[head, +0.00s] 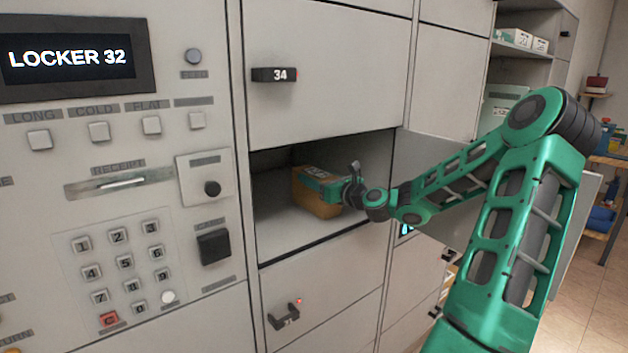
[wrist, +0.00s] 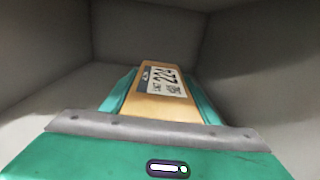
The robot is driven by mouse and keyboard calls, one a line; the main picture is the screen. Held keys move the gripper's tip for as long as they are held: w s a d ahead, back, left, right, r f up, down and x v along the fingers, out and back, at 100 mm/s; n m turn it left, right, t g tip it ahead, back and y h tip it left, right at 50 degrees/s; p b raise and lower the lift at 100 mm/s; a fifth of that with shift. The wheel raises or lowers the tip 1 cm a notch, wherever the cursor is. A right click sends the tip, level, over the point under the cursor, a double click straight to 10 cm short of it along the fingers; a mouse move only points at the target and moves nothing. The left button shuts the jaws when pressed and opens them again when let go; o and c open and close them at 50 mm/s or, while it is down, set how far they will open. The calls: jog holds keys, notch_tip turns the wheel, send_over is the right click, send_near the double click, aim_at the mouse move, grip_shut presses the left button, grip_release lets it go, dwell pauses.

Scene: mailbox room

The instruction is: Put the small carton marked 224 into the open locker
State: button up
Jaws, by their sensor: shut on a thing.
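The small carton (head: 318,203) is brown and sits inside the open locker (head: 272,215), in the head view. In the wrist view the carton (wrist: 150,105) shows a white label reading 224, turned on its side. My gripper (head: 318,178) reaches into the locker from the right and is shut on the carton. Its green fingers (wrist: 160,100) lie along both sides of the carton in the wrist view. The locker's grey walls surround the carton. I cannot tell whether the carton's underside touches the locker floor.
The closed locker door marked 34 (head: 325,75) is directly above the opening. A closed door with a handle and a red light (head: 315,300) is below. The control panel (head: 120,190), its screen (head: 70,58) reading LOCKER 32, stands at the left. Tiled floor (head: 590,300) shows at the right.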

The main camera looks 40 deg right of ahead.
jog(key=shift+f, duration=0.1)
jog(key=o, duration=1.4)
jog(key=s, duration=1.2)
jog(key=shift+d, duration=0.15)
